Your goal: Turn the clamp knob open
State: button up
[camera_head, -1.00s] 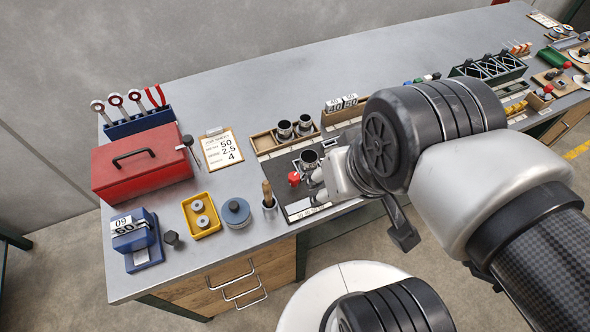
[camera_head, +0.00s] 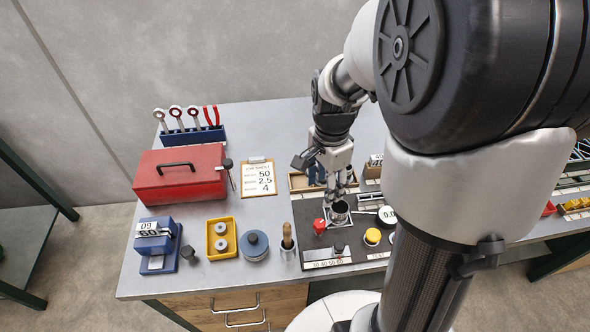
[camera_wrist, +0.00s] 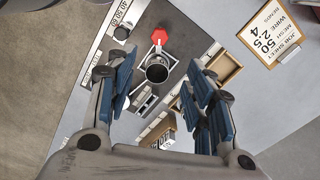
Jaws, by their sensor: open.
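The red knob (camera_head: 319,226) stands on the dark fixture plate (camera_head: 312,248), just left of a metal cup (camera_head: 340,213) held in a small bracket. In the wrist view the red knob (camera_wrist: 158,36) is faceted and sits beyond the cup (camera_wrist: 157,70), joined to the bracket. My gripper (camera_head: 338,192) points down over the cup from behind, to the upper right of the knob. In the wrist view my gripper (camera_wrist: 158,82) is open and empty, its blue-padded fingers wide apart on either side of the cup.
A yellow knob (camera_head: 372,236) and a round dial (camera_head: 387,215) stand right of the cup. A wooden-handled tool in a holder (camera_head: 287,242), a blue round pot (camera_head: 254,245) and a yellow tray (camera_head: 222,252) stand left. A red toolbox (camera_head: 180,172) is farther back. My arm hides the bench's right part.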

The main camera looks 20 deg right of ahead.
aim_at(320, 223)
notch_tip(320, 223, down, 17)
jog(key=b, duration=0.5)
jog(key=shift+r, duration=0.2)
jog(key=c, duration=1.1)
